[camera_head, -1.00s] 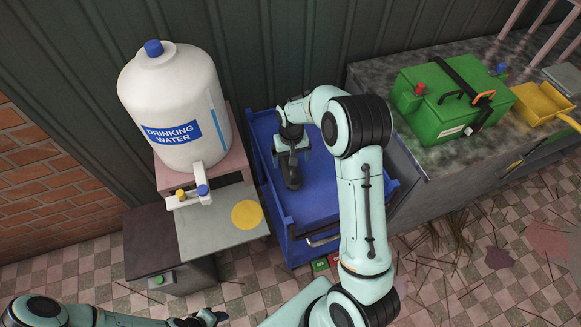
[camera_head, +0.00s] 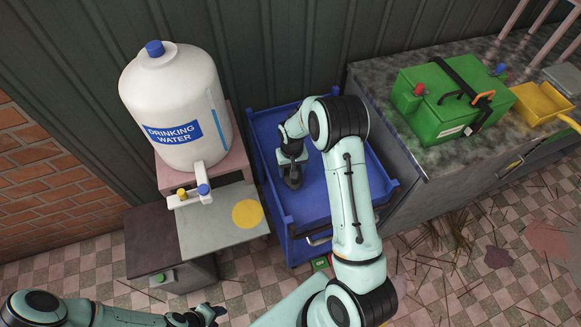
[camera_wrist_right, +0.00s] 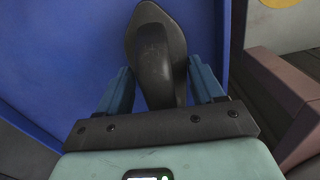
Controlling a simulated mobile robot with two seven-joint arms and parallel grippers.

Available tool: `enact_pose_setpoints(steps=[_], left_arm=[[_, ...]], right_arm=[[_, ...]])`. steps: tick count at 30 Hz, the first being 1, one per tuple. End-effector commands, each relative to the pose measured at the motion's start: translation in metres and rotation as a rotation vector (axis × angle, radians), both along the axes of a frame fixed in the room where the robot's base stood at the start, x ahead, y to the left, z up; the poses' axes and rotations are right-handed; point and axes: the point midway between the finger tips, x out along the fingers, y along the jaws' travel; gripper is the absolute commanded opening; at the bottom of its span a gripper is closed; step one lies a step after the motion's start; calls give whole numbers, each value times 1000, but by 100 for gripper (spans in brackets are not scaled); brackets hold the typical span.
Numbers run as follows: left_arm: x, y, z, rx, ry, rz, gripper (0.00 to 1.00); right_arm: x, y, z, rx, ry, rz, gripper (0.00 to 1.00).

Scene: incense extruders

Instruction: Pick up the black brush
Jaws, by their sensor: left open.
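The black brush (camera_head: 293,178) is in the blue cart, below my right gripper in the head view. In the right wrist view the brush (camera_wrist_right: 158,55) extends between the two blue fingers of my right gripper (camera_wrist_right: 160,80), its broad end beyond the fingertips. The fingers are close along both sides of it; whether they press on it I cannot tell. The arm partly hides the brush in the head view. My left gripper (camera_head: 205,316) is open and empty at the bottom edge of the head view, away from the brush.
The blue cart (camera_head: 335,215) has raised rims around the brush. A water jug (camera_head: 172,95) and grey stand (camera_head: 215,235) are at its left. A stone counter (camera_head: 405,155) with a green box (camera_head: 450,110) and yellow tray (camera_head: 540,103) is at its right.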

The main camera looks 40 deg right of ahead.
Motion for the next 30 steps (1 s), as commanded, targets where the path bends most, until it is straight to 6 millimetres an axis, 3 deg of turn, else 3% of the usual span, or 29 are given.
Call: enact_pose_setpoints(steps=[1, 3, 11, 17, 23, 30], left_arm=[[0, 0, 0, 0, 0, 0, 43], [0, 0, 0, 0, 0, 0, 43], [0, 0, 0, 0, 0, 0, 43], [-1, 0, 0, 0, 1, 0, 43], [-2, 0, -2, 0, 2, 0, 43], [-1, 0, -1, 0, 1, 1, 43]], right_arm=[[0, 0, 0, 0, 0, 0, 49], [0, 0, 1, 0, 0, 0, 31], [0, 0, 1, 0, -1, 0, 31], [1, 0, 13, -1, -2, 1, 31], [2, 0, 49, 0, -6, 0, 31], [2, 0, 120, 0, -9, 1, 31]])
